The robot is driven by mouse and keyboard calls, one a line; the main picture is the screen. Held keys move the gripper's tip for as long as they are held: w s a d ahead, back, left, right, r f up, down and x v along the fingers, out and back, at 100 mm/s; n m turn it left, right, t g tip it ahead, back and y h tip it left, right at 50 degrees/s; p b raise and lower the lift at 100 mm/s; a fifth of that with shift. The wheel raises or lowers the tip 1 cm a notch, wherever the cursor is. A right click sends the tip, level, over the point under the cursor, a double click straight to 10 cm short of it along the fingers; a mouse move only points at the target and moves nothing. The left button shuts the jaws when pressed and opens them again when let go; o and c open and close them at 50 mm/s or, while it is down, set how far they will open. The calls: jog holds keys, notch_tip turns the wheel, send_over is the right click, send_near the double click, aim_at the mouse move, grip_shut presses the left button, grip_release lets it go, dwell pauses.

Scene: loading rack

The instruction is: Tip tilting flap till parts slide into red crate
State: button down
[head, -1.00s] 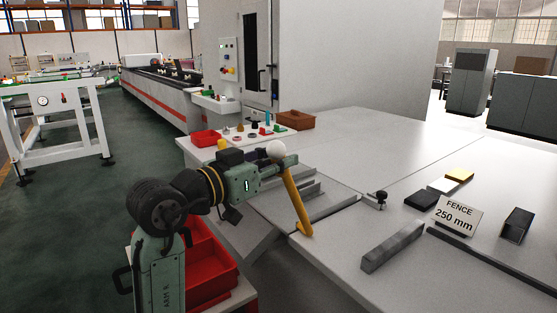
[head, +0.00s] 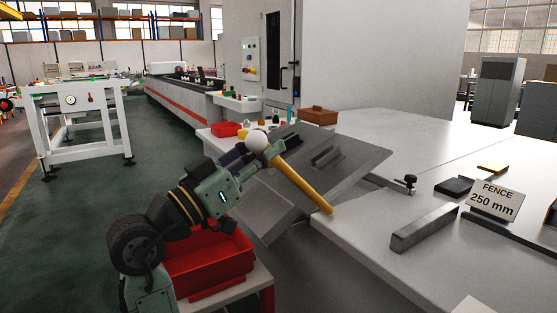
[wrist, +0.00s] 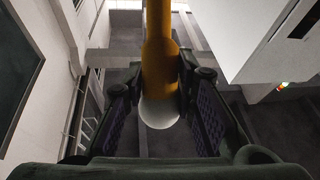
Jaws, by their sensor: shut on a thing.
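The grey tilting flap (head: 352,172) stands at a slant in the head view, its right edge raised off the table and its lower side sloping down left toward the red crate (head: 208,265). A grey part (head: 327,156) shows on its upper face; other parts cannot be made out. A yellow lever (head: 305,187) with a white ball knob (head: 257,141) runs along the flap's near side. My gripper (head: 268,150) is shut on the lever by the knob. In the wrist view its fingers (wrist: 160,85) flank the yellow rod (wrist: 159,50). The crate's inside is partly hidden by my arm.
The crate sits on a low stand (head: 225,298) beside the table. A grey fence bar (head: 424,227), a black clamp knob (head: 410,181) and a "FENCE 250 mm" sign (head: 493,200) are on the table at right. A small red bin (head: 224,129) and brown box (head: 318,116) stand behind.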

jog(key=shift+n+t+h, duration=0.3)
jog(key=shift+t+h, duration=0.2)
jog(key=shift+t, duration=0.3)
jog(key=shift+s+a+f+b, duration=0.5)
jog(key=shift+a+f+b, duration=0.25)
jog(key=shift+b, duration=0.45)
jog(key=shift+s+a+f+b, duration=0.55)
jog(key=shift+f+b, duration=0.25)
jog(key=shift+b, duration=0.4)
jog(key=c, duration=1.3)
grip_release()
jog(key=shift+a, duration=0.1)
jog(key=v, duration=1.2)
jog(key=shift+f, duration=0.1)
